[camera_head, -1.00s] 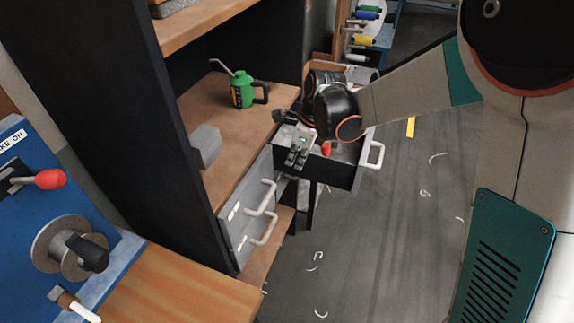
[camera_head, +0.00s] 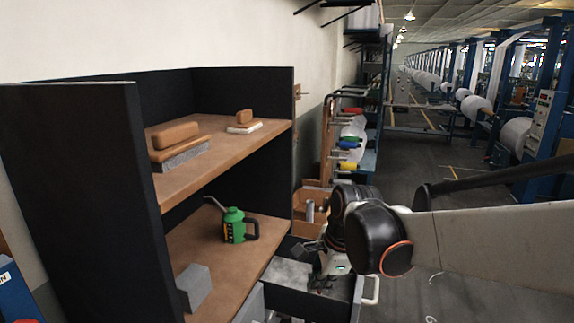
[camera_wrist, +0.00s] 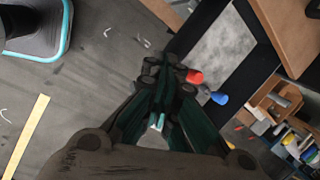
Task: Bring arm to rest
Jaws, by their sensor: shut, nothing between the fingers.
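My gripper (camera_head: 322,284) is over the open drawer (camera_head: 290,272) in the head view. In the wrist view my gripper (camera_wrist: 160,108) has its fingers together with nothing between them. The drawer (camera_wrist: 222,52) shows beyond the fingers in the wrist view, with a grey bottom and dark walls. My arm reaches in from the right of the head view, over the floor beside the shelf unit. A red thing (camera_wrist: 195,76) and a blue thing (camera_wrist: 219,98) show just past the fingers; whether they touch the gripper I cannot tell.
A dark-sided shelf unit (camera_head: 68,190) stands at left, with a green oil can (camera_head: 234,226) and a grey block (camera_head: 194,286) on its lower board. A rack with coloured spools (camera_head: 348,144) stands behind my arm. The floor aisle (camera_head: 420,150) at right is clear.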

